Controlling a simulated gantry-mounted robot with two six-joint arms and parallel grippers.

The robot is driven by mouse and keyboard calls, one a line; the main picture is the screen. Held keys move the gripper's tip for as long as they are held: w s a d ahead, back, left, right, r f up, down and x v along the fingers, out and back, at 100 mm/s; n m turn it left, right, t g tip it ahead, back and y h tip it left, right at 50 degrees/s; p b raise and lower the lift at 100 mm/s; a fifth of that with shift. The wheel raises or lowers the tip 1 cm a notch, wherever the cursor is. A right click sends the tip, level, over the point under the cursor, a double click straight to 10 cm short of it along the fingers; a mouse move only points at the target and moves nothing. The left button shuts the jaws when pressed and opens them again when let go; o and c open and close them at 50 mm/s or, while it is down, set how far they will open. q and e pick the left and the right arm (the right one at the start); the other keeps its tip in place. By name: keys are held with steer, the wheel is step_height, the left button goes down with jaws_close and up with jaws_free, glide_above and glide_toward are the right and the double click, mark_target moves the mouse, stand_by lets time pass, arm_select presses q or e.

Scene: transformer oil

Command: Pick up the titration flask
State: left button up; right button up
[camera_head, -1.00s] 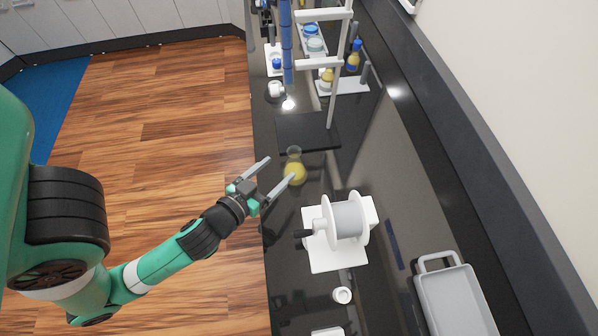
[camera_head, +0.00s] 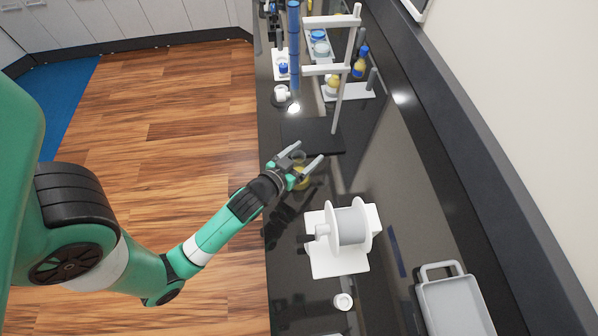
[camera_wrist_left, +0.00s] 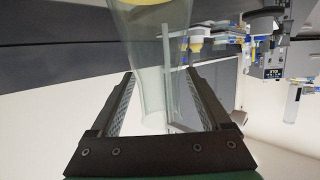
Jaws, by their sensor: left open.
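The titration flask (camera_head: 303,171) is clear glass with yellow liquid and stands on the dark bench. In the head view my left gripper covers much of it. My left gripper (camera_head: 311,151) is open, with its two fingers over the flask. In the left wrist view the clear glass neck of the flask (camera_wrist_left: 150,75) shows between the two open fingers (camera_wrist_left: 160,75), with a gap to the finger on the right. Whether the other finger touches the glass is unclear. My right gripper is not in view.
A white device with a spool (camera_head: 350,226) stands on the bench nearer the front. A stand with a blue-marked burette (camera_head: 293,45) rises behind the flask on a dark base (camera_head: 325,136). A grey tray (camera_head: 455,305) lies at lower right. Bottles stand farther back.

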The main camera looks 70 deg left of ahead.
arm_select(q)
jaws_close()
stand_by(0.4)
stand_by(1.0)
